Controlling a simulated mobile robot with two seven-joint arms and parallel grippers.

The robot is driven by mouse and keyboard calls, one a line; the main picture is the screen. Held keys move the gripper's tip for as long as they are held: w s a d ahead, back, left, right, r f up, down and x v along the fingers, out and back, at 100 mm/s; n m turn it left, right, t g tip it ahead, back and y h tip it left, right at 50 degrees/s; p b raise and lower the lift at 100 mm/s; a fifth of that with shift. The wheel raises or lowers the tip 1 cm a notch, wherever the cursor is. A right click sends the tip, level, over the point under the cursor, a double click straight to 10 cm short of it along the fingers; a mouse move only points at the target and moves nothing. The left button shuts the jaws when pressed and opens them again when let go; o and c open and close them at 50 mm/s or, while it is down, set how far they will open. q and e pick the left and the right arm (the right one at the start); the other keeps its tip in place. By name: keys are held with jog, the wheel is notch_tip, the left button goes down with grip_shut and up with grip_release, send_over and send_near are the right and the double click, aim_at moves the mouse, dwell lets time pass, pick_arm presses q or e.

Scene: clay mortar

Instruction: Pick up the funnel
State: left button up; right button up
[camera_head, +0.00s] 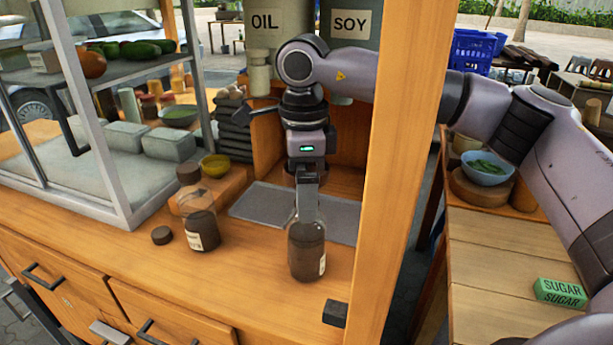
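A clear, tapered piece (197,199) that may be the funnel shows at the top of the left dark-filled jar (203,231); I cannot tell it surely from the jar's own glass. A second dark-filled jar (307,252) stands to its right on the wooden counter (262,268). My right gripper (307,217) points down at the mouth of this second jar. Its fingers are seen edge-on, so I cannot tell whether they are open, shut or touching the glass. My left gripper is not in view.
A dark round lid (162,235) lies left of the jars. A grey tray (262,204) lies behind them. A wooden post (402,150) rises to the right of my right gripper. A glass-sided case (120,215) stands at the left. Large OIL (264,22) and SOY (350,24) containers are at the back.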

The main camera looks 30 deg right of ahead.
jog(key=c, duration=1.1)
jog(key=shift+o, duration=0.2)
notch_tip(320, 180, up, 12)
jog(key=shift+f, duration=0.2)
pick_arm(q)
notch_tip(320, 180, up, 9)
jog(key=p, duration=0.9)
pick_arm(e)
notch_tip(320, 180, up, 14)
jog(key=shift+f, duration=0.25)
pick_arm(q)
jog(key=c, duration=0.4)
pick_arm(e)
jog(key=shift+d, duration=0.1)
